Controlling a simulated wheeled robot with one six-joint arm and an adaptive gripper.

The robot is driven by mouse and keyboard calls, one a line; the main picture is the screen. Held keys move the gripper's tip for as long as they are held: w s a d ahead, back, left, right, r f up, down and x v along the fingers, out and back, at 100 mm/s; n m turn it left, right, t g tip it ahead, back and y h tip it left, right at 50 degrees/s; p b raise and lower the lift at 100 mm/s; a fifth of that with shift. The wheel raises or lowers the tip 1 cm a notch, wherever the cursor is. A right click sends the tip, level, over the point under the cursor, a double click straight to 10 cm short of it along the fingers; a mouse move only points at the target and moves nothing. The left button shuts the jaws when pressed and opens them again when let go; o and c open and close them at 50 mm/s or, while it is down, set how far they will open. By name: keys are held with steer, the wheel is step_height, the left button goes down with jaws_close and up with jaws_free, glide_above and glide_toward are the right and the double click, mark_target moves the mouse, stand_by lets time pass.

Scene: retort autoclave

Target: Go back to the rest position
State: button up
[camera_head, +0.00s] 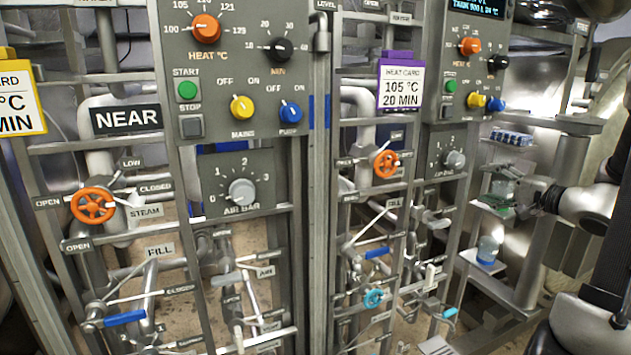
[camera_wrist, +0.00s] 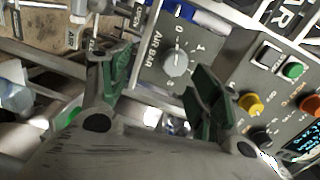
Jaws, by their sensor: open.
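My gripper (camera_head: 502,198) reaches in from the right in the head view, in front of the far panel's right side and near small shelves. In the wrist view my gripper (camera_wrist: 158,88) shows two dark green fingers spread apart with nothing held between them. The AIR BAR dial (camera_wrist: 177,62) of a grey panel appears between the fingers, beyond the fingertips. In the head view the fingers are small and overlap a clear jar-like shape behind them, so touching or apart cannot be told.
The near panel (camera_head: 242,133) and far panel (camera_head: 440,150) carry knobs and buttons. Orange valve wheels (camera_head: 93,205) and blue-handled levers (camera_head: 125,318) stick out of the pipe frames. A bottle (camera_head: 487,250) stands on a low shelf below my gripper. Blue-and-white packs (camera_head: 511,138) lie above.

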steer(key=s+a+f+g+y, duration=0.1)
steer(key=s+a+f+g, duration=0.3)
steer(key=s, duration=0.3)
steer(key=s+a+f+g+y, duration=0.1)
steer(key=s+a+f+g, duration=0.3)
steer(key=s, duration=0.2)
steer(key=s+a+r+n+g+h, duration=0.15)
steer(key=s+n+g+h, duration=0.35)
steer(key=s, duration=0.7)
steer(key=s+a+r+n+t+h, duration=0.1)
steer(key=s+a+r+n+h, duration=0.2)
steer(key=r+n, duration=0.4)
steer(key=shift+s+a+r+n+t+h, duration=0.15)
steer(key=shift+a+r+n+t+h, duration=0.2)
steer(key=shift+r, duration=0.45)
stand_by(0.4)
